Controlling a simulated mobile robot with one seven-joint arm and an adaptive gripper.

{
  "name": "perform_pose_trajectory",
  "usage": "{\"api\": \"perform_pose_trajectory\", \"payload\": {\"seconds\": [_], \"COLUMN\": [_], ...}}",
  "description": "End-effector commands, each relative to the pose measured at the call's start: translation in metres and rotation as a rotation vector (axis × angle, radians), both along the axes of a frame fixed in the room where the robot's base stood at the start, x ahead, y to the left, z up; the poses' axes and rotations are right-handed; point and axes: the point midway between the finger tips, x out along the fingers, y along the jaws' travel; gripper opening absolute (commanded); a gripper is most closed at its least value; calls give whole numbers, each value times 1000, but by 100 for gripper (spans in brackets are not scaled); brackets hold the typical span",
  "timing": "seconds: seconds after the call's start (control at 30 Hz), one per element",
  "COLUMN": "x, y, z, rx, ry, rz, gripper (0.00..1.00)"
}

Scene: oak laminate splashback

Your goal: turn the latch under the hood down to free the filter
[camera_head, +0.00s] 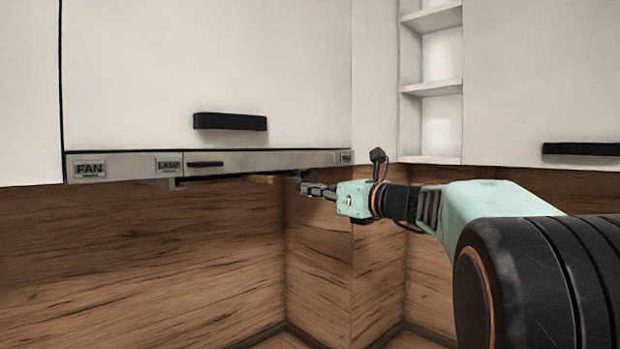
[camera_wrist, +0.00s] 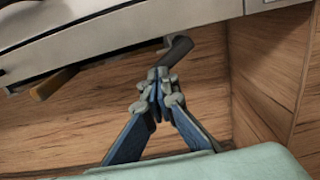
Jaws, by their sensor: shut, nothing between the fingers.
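The hood (camera_head: 130,166) is a slim metal strip under a white cabinet; its edge crosses the top of the wrist view (camera_wrist: 130,35). A dark grey lever, apparently the latch (camera_wrist: 179,50), hangs below the hood's edge in the wrist view, angled down to the left. My gripper (camera_wrist: 158,76) is shut and empty, with its fingertips at the lower end of this lever; I cannot tell whether they touch. In the head view my gripper (camera_head: 304,187) is just under the hood's right part. The filter is not clearly visible; a dark strip shows under the hood.
A yellow-brown piece (camera_wrist: 52,85) sticks out under the hood to the left of my gripper. Wood splashback (camera_head: 150,250) stands behind and turns a corner at right. A black cabinet handle (camera_head: 230,121) is above the hood. Open space lies below the hood.

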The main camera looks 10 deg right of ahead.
Motion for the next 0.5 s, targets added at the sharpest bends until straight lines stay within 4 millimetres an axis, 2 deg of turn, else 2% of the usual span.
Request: {"api": "perform_pose_trajectory", "payload": {"seconds": [0.5], "x": [5], "y": [-4], "z": [-9], "rx": [0], "ry": [4], "rz": [3], "gripper": [0]}}
